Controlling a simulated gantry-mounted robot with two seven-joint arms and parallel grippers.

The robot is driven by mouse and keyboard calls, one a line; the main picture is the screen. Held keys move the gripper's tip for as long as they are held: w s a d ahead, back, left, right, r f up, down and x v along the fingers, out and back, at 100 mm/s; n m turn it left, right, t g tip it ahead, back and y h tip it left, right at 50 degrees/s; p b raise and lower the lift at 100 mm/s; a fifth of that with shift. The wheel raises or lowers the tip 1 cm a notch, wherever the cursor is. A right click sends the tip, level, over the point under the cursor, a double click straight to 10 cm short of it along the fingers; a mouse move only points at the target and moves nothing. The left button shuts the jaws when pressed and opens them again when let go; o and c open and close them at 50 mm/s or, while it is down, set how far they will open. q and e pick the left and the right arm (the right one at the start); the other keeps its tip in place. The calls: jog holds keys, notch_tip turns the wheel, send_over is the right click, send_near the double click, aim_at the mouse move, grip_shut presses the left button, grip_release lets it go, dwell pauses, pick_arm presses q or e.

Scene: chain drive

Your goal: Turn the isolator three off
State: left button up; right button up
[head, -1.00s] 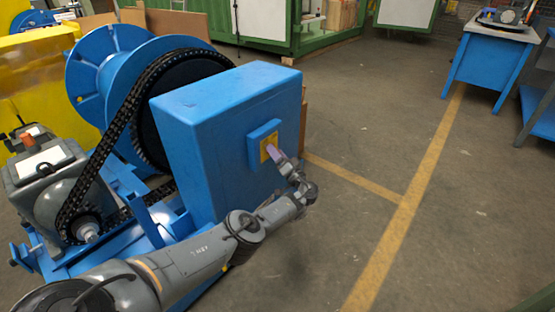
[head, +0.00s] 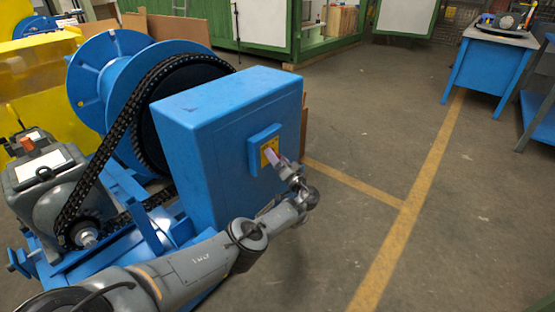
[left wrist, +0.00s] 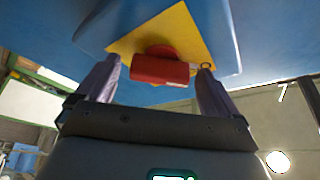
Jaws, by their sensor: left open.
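The isolator is a small blue box (head: 254,158) with a yellow plate (head: 269,149) on the face of a large blue cabinet (head: 235,125). In the left wrist view its red handle (left wrist: 160,69) lies nearly level across the yellow plate (left wrist: 188,28). My left gripper (head: 272,157) is in front of the plate, with its fingers pointing at it. In the left wrist view the left gripper (left wrist: 155,78) is open, one finger on each side of the red handle, with gaps visible. The handle is hidden in the head view. My right gripper is not in view.
A chain (head: 115,130) runs around a large black sprocket beside a blue drum (head: 90,75), left of the cabinet. A grey motor unit (head: 45,175) stands at lower left. The floor right of the cabinet is clear up to a blue table (head: 485,70).

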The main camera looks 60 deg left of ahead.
pick_arm(q)
jog(key=p+v, duration=0.2)
jog(key=v, duration=0.8)
jog(key=shift+d+f+p, duration=0.15)
jog(key=shift+d+p, duration=0.2)
jog(key=shift+d, duration=0.05)
jog(key=shift+s, duration=0.1)
